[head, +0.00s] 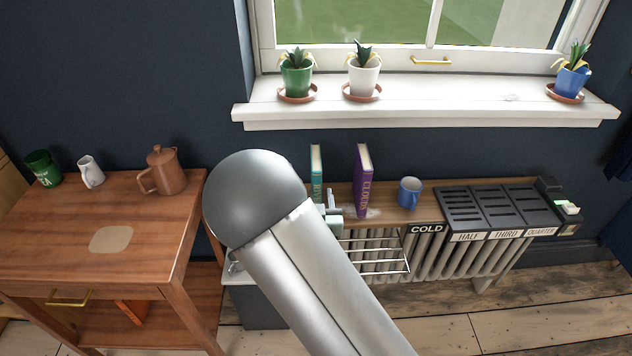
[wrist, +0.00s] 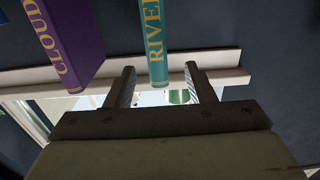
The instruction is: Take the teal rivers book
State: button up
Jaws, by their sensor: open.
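The teal rivers book (head: 317,176) stands upright on the wooden shelf above the radiator, its lower part partly hidden by my arm and gripper in the head view. In the wrist view its spine (wrist: 155,42), lettered "RIVE", lies in line with the gap between my fingers. My gripper (wrist: 161,80) is open, with one finger to each side of the spine in the picture and clear space beside it. I cannot tell how deep the book sits between the fingers. In the head view my gripper (head: 334,207) is small and mostly behind my arm.
A blue mug (head: 410,192) is farther right. A wire rack (head: 375,258) hangs in front. The white windowsill (head: 420,112) juts out above.

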jog(key=w, duration=0.9)
jog(key=shift+w+a+f, duration=0.2)
jog(key=shift+w+a, duration=0.05)
jog(key=shift+w, duration=0.05)
jog(key=shift+p, duration=0.3)
grip_shut()
